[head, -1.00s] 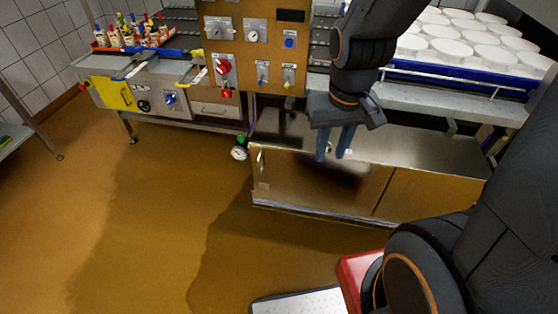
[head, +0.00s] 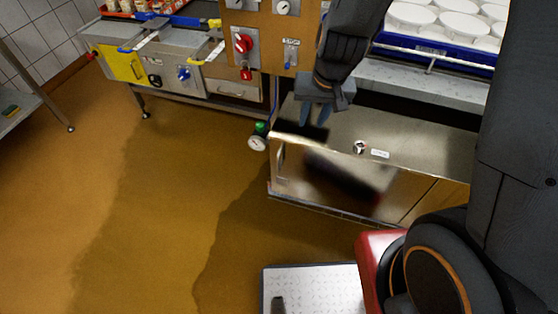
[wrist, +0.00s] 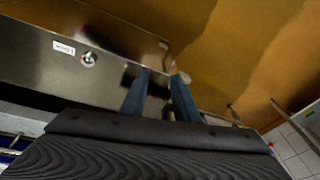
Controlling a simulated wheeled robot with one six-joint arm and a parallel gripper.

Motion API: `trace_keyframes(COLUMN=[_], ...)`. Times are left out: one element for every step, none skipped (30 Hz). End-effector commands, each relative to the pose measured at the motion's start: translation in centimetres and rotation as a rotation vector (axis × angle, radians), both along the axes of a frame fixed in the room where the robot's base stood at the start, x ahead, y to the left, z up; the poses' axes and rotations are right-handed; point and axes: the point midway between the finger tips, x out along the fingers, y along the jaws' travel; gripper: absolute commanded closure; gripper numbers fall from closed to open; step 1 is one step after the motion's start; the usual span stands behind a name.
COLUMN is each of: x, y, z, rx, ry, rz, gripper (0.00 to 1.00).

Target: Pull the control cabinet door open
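The control cabinet (head: 415,140) is a low steel box under the bench. Its front door panel (head: 300,180) looks shut. A slim upright handle (head: 280,158) shows at the panel's left edge; it appears beyond my fingers in the wrist view (wrist: 166,46). A round lock (head: 360,147) and a small white label (head: 380,153) sit on the upper steel face near the front edge. My gripper (head: 315,112) points down over the cabinet's left end, apart from the handle. In the wrist view its two blue fingers (wrist: 161,74) are spread with nothing held between them.
A gauge with a green top (head: 257,141) stands just left of the cabinet. The control panel (head: 262,45) with a red switch rises behind. White moulds (head: 458,25) sit in a blue tray at upper right. The floor (head: 150,220) at front left is clear.

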Motion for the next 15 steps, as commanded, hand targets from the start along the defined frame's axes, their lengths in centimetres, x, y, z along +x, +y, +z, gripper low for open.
trace_keyframes(x=[1.4, 2.2, 3.2, 3.9, 4.5, 5.3, 5.8, 6.3, 6.8, 7.1, 7.4, 7.7, 7.8, 8.0, 8.1], y=[1.5, 2.2, 3.2, 3.8, 4.5, 5.3, 5.8, 6.3, 6.9, 7.2, 7.6, 7.9, 8.1, 8.3, 8.5], z=[-3.2, -4.7, -6.5, -7.9, -9.4, -11.4, -12.8, -14.2, -16.1, -17.3, -18.5, -20.0, -20.9, -21.8, -22.8], rx=[0.002, 0.003, 0.002, 0.0, -0.003, -0.01, -0.016, -0.023, -0.033, -0.041, -0.049, -0.06, -0.067, -0.075, -0.084], ry=[-0.008, -0.016, -0.03, -0.039, -0.048, -0.06, -0.069, -0.078, -0.089, -0.097, -0.105, -0.114, -0.12, -0.126, -0.132], rz=[-0.004, -0.011, -0.02, -0.028, -0.034, -0.047, -0.051, -0.061, -0.07, -0.077, -0.082, -0.092, -0.098, -0.102, -0.109], gripper=[0.72, 0.72, 0.72, 0.72, 0.72, 0.72, 0.72, 0.72, 0.72, 0.72, 0.72, 0.72, 0.72, 0.72, 0.72])
